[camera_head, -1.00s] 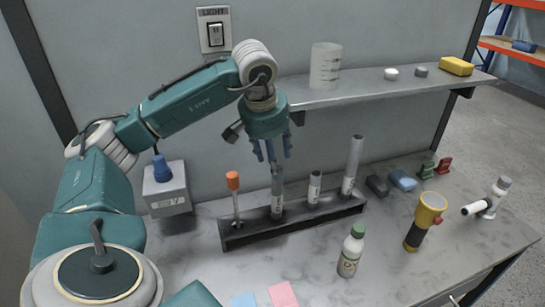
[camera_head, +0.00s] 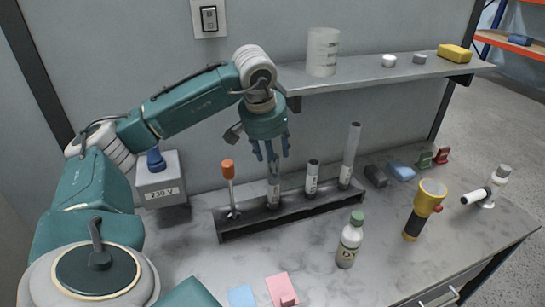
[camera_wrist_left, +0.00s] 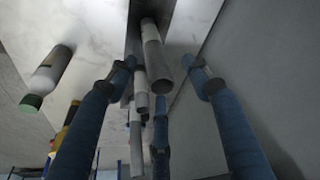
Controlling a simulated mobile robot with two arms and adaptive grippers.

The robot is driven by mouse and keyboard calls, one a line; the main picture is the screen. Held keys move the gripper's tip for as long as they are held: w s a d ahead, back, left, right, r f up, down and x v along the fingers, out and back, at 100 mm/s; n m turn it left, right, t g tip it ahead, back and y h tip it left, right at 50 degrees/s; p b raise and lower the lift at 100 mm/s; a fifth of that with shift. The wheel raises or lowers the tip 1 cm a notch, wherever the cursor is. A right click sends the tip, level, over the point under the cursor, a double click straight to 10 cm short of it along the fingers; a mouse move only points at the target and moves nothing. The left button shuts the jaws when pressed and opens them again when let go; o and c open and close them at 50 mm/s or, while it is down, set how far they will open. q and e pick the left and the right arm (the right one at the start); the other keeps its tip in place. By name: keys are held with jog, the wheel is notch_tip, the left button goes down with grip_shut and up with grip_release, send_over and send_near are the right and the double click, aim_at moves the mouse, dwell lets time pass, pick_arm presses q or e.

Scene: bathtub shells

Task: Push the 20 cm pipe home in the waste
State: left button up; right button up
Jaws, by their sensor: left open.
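My left gripper (camera_head: 271,155) is open and points down, its blue fingers around the top of a grey pipe (camera_head: 273,191) that stands in the dark rack (camera_head: 290,222). In the left wrist view the open fingers (camera_wrist_left: 160,75) spread around several pipe ends, the nearest an open grey pipe end (camera_wrist_left: 192,80). A short pipe (camera_head: 312,178) and a tall pipe (camera_head: 349,157) stand further right in the rack. Their markings are too small to read, so I cannot tell which is 20 cm. No waste is clearly identifiable. My right gripper is out of view.
An orange-topped tool (camera_head: 229,185) stands at the rack's left end. A green-capped bottle (camera_head: 350,240), a yellow torch (camera_head: 426,208) and a white fitting (camera_head: 492,185) stand right of it. A shelf (camera_head: 390,75) overhangs behind.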

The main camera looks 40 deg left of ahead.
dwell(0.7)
pick_arm(q)
grip_shut()
notch_tip(320, 180, up, 9)
jog(key=p, duration=0.8)
jog(key=shift+r, duration=0.1)
